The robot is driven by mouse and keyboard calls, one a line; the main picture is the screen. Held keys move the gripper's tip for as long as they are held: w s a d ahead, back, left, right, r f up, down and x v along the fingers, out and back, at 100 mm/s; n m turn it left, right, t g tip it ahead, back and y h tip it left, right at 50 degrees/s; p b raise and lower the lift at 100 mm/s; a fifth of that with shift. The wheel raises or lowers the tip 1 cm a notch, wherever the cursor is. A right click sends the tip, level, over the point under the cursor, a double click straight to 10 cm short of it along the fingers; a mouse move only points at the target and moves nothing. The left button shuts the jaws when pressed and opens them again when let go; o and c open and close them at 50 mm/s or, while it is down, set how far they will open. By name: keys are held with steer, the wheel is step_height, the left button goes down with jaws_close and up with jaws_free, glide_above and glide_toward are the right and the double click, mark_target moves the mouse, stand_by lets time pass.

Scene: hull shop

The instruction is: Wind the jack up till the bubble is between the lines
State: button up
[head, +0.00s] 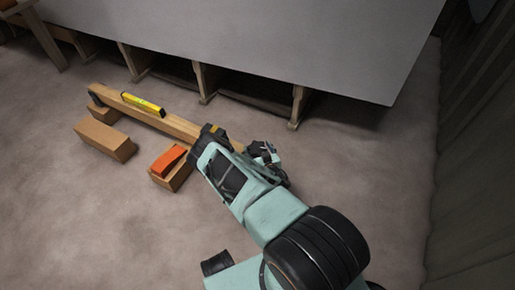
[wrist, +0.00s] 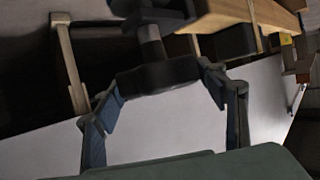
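The yellow spirit level (head: 143,104) lies on the long wooden beam (head: 177,124) in the head view. Its bubble and lines are too small to read. The jack is hidden behind my arm in the head view. In the wrist view, its black turning piece (wrist: 160,76) sits on a grey screw (wrist: 151,42) by the end of the wooden beam (wrist: 240,12). My gripper (wrist: 162,80) has one finger at each end of this piece, with both fingertips appearing to touch it. In the head view my gripper (head: 264,153) is by the beam's near end, partly hidden.
An orange object (head: 167,160) rests on a wooden block (head: 178,178) left of my arm. Another wooden block (head: 104,139) lies farther left. A large grey hull panel (head: 270,40) on wooden supports (head: 206,82) overhangs behind. The floor at the left front is clear.

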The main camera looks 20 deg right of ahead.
mark_target(258, 147)
steer(key=shift+r, duration=0.1)
step_height(258, 147, up, 10)
steer(key=shift+f, duration=0.1)
stand_by(0.4)
stand_by(0.4)
